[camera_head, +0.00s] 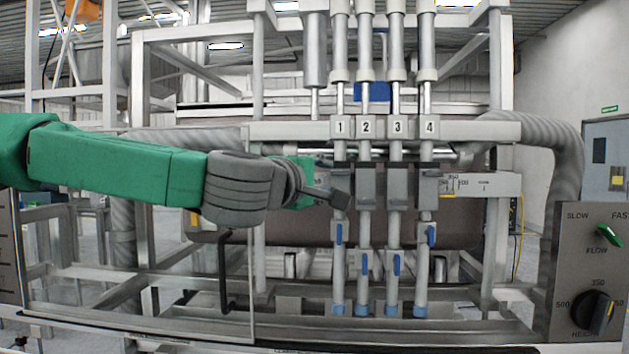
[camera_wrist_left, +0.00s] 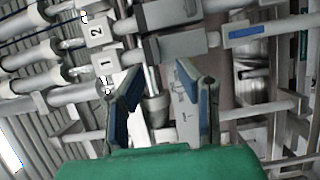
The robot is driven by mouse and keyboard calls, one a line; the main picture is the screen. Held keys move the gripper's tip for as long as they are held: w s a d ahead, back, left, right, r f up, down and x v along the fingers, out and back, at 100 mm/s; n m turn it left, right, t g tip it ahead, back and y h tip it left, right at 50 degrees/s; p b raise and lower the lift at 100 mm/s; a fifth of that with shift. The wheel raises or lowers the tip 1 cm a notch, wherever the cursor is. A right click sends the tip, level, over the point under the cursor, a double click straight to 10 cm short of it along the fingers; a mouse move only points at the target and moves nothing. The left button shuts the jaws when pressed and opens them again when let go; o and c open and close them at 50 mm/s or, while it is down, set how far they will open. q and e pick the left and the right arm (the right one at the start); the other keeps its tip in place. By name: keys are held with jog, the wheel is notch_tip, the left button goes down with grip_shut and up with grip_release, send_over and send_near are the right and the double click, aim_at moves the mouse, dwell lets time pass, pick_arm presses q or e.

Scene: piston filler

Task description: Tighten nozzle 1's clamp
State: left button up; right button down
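Nozzle 1 (camera_head: 340,225) is the leftmost of several upright tubes, under the label "1" (camera_head: 340,127); the label also shows in the wrist view (camera_wrist_left: 107,64). A grey clamp block is on each tube at mid height; nozzle 1's block is partly hidden behind my gripper. My left gripper (camera_head: 328,182) is at that height, just left of and in front of nozzle 1. In the wrist view its two blue-padded fingers (camera_wrist_left: 165,106) stand apart. A short grey cylindrical piece (camera_wrist_left: 155,108) shows between them; no contact is clear. My right gripper is not in view.
Nozzles 2 (camera_head: 364,225), 3 (camera_head: 393,225) and 4 (camera_head: 423,220) stand close to the right, with blue-handled valves (camera_head: 338,233) below. A control panel (camera_head: 575,250) with knobs is at the right. A dark bent rod (camera_head: 224,270) hangs below my left arm.

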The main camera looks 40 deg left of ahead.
pick_arm(q)
jog(key=s, duration=0.2)
jog(key=s+d, duration=0.1)
jog(key=shift+s+d, duration=0.15)
jog(key=shift+s, duration=0.2)
jog(key=shift+a, duration=0.2)
